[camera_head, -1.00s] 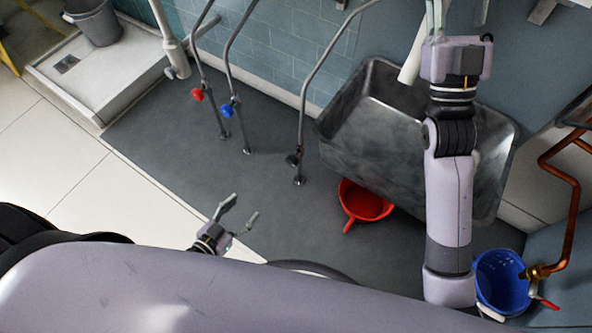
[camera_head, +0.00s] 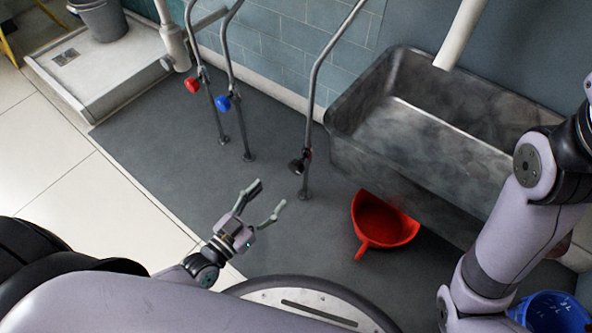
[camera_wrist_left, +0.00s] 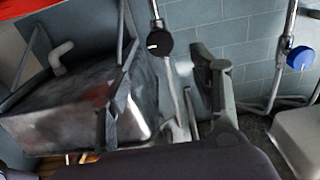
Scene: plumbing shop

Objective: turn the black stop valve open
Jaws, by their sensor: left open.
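The black stop valve (camera_head: 298,164) is a small dark knob low on a thin grey pipe, left of the metal sink in the head view. In the left wrist view its round black face (camera_wrist_left: 159,44) with a pale mark shows at upper middle. My left gripper (camera_head: 266,200) is open and empty, in front of and a little left of the valve in the head view, apart from it. Its fingers also show in the left wrist view (camera_wrist_left: 165,80). My right arm comes in at the right of the head view, but its gripper is out of frame.
A red valve (camera_head: 193,85) and a blue valve (camera_head: 223,103) sit on pipes to the left. A blue bucket (camera_head: 552,312) stands lower right. Grey floor left of the pipes is clear.

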